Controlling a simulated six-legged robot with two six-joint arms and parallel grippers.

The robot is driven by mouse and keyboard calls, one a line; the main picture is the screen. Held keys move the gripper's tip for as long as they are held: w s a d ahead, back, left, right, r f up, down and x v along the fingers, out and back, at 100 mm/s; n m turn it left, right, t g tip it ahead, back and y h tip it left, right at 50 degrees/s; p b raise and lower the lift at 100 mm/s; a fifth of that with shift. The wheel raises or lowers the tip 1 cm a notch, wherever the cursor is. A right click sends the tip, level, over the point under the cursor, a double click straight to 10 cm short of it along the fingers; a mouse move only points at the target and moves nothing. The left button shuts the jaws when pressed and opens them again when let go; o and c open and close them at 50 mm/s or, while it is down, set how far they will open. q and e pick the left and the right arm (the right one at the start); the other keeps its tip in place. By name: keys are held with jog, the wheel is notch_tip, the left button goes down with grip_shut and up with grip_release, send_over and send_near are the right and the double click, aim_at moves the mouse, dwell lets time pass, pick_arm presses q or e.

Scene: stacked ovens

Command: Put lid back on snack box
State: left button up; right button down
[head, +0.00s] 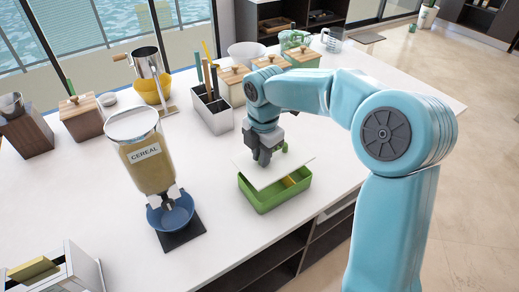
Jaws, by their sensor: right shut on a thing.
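A green snack box (264,201) stands open on the white counter, with a yellowish part visible inside at its right. A flat white lid (257,178) is over the box, tilted and covering much of its opening. The lid looks a little above the rim, and part of the box interior shows at the right. My right gripper (263,160) points down on top of the lid, shut on the lid by what seems a small green part at its top. The fingertips are partly hidden. My left gripper is not in view.
A cereal dispenser (146,165) with a blue bowl (171,213) stands left of the box. A utensil holder (210,113) and wooden boxes (268,63) are behind. A toaster-like box (62,272) is at front left. The counter around the snack box is clear.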

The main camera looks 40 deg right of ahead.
jog(key=shift+s+d+r, duration=0.1)
jog(key=shift+r, duration=0.2)
jog(key=shift+d+f, duration=0.35)
jog(key=shift+f, duration=0.25)
notch_tip(320, 180, down, 4)
jog(key=b, duration=0.4)
jog(key=shift+f, duration=0.15)
jog(key=shift+f+b, duration=0.45)
jog(key=shift+f, duration=0.1)
jog(key=shift+r+p, duration=0.1)
jog(key=shift+p, duration=0.2)
jog(key=shift+f, duration=0.2)
dwell(0.5)
dwell(0.4)
jog(key=shift+s, duration=0.1)
